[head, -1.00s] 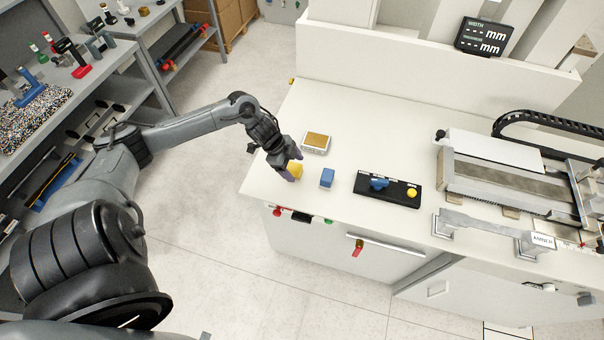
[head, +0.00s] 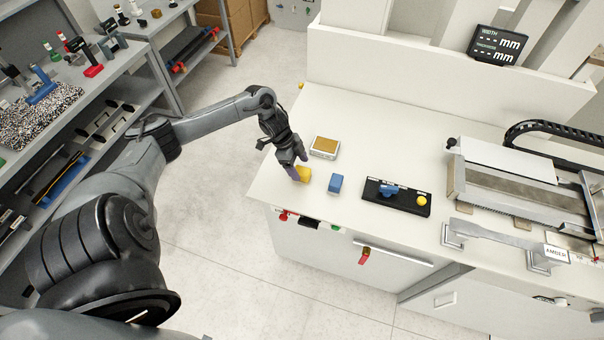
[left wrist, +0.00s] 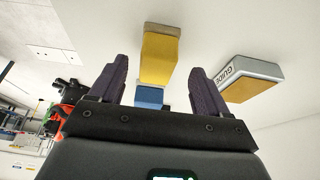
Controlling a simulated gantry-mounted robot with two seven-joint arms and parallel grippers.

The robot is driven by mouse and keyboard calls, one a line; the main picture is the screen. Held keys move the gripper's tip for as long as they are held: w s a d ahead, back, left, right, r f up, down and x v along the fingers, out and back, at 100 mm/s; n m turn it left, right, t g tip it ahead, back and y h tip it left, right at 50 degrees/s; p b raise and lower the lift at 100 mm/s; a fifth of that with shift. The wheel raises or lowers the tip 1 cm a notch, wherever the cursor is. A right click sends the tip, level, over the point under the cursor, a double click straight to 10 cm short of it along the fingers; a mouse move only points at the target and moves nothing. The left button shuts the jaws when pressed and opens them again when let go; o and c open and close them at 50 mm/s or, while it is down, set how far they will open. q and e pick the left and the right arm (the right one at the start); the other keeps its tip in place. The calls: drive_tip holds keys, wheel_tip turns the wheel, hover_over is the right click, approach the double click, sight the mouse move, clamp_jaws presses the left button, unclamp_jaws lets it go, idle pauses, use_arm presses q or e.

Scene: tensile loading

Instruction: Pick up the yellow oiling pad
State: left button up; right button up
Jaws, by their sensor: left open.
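The yellow oiling pad (head: 304,174) stands on the white bench top near its left front corner. It also shows in the left wrist view (left wrist: 160,58), ahead of the space between my fingers. My left gripper (head: 298,168) is open, with its fingertips close beside the pad; it shows in the left wrist view (left wrist: 158,85) with one finger on each side and nothing held. I cannot tell whether a finger touches the pad. My right gripper is in neither view.
A blue block (head: 336,184) stands just right of the pad. A white tray with a tan top (head: 325,147), marked GUIDE in the wrist view, lies behind. A black control box (head: 396,197) and a machine (head: 515,180) are further right. A shelf (head: 65,100) stands left.

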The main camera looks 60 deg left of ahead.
sight(301, 170)
use_arm(q)
drive_tip(key=shift+x, duration=1.85)
drive_tip(key=shift+s+d, duration=0.15)
drive_tip(key=c, duration=1.2)
drive_tip(key=shift+o, duration=0.2)
drive_tip(key=shift+r, duration=0.2)
